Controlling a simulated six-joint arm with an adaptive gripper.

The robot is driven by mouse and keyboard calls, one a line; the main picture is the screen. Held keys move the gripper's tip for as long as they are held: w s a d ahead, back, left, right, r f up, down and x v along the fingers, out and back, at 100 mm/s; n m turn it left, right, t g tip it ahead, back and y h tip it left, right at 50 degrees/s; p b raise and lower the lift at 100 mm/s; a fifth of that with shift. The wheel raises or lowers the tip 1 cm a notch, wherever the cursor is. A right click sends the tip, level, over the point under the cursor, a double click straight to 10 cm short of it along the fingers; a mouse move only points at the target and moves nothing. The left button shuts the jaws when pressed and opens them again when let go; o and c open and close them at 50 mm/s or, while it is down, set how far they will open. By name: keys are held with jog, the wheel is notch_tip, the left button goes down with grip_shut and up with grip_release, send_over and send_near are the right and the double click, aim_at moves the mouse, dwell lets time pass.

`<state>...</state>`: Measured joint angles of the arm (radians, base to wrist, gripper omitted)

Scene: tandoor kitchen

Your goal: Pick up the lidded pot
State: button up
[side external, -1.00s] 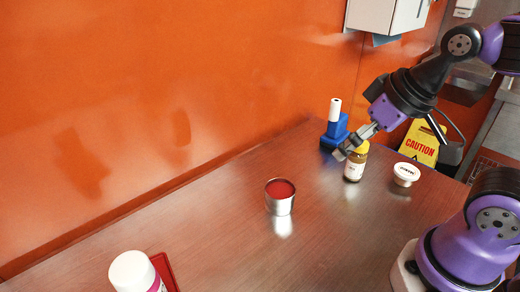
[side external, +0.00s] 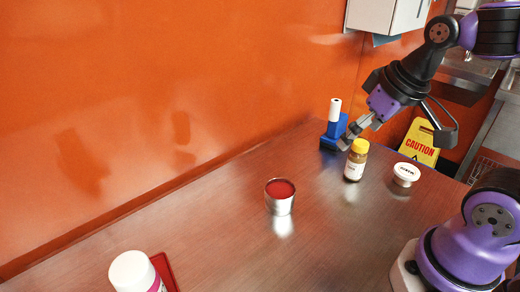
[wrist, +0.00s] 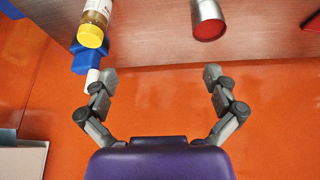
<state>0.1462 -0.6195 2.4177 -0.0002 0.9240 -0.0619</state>
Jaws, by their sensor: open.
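A blue holder (side external: 328,142) with a white cylinder stands behind the jar. A metal cup of red contents (side external: 280,203) stands mid-table. A white-capped container (side external: 133,272) and red tray (side external: 164,271) are front left. The orange wall (side external: 180,90) borders the table.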

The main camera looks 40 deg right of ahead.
jog(key=d+f+m+g, duration=0.2)
jog(key=d+m+g, duration=0.1)
jog(key=d, duration=0.6)
jog(key=m+g, duration=0.2)
send_over(407, 169)
notch_tip(407, 169, down, 4)
jog(key=shift+m+y, duration=0.3)
jog(key=f, duration=0.4)
jog(key=shift+d+f, duration=0.3)
jog(key=shift+f, duration=0.1)
jog(key=f, duration=0.5)
jog(key=shift+a+f, duration=0.35)
jog(key=shift+f, duration=0.05)
jog(key=c, duration=1.1)
